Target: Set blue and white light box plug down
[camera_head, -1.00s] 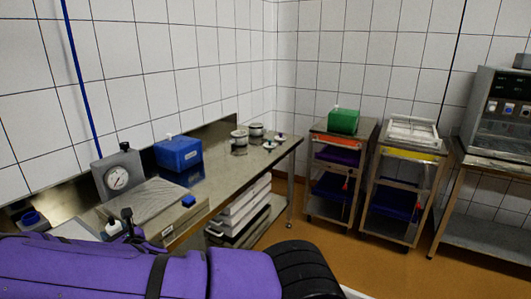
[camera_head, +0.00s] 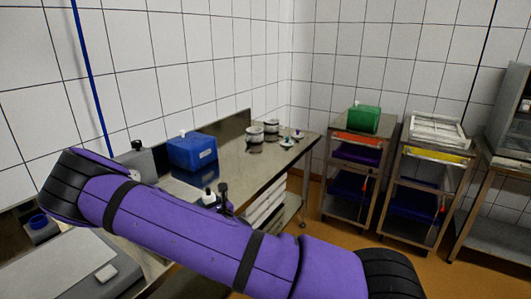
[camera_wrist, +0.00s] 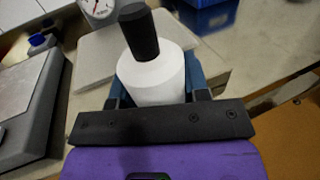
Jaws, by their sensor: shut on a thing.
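My gripper (camera_wrist: 160,92) is shut on a white round plug (camera_wrist: 158,76) with a black upright top. Blue parts show on both sides of it; I cannot tell whether they belong to the plug or the fingers. The plug is upright, and its underside is hidden. In the head view the white and black plug (camera_head: 208,198) shows just beyond my purple arm, over the bench; the fingers are mostly hidden there. A pale flat plate (camera_wrist: 97,48) lies behind the plug in the wrist view. I cannot tell the height of the plug above the bench.
A dial gauge (camera_wrist: 97,6) stands behind the plate. A blue box (camera_head: 192,152) and small white pots (camera_head: 255,135) stand farther along the bench. A grey box (camera_wrist: 30,95) and a blue cap (camera_wrist: 38,41) are on the left. Bare bench (camera_wrist: 265,50) lies right.

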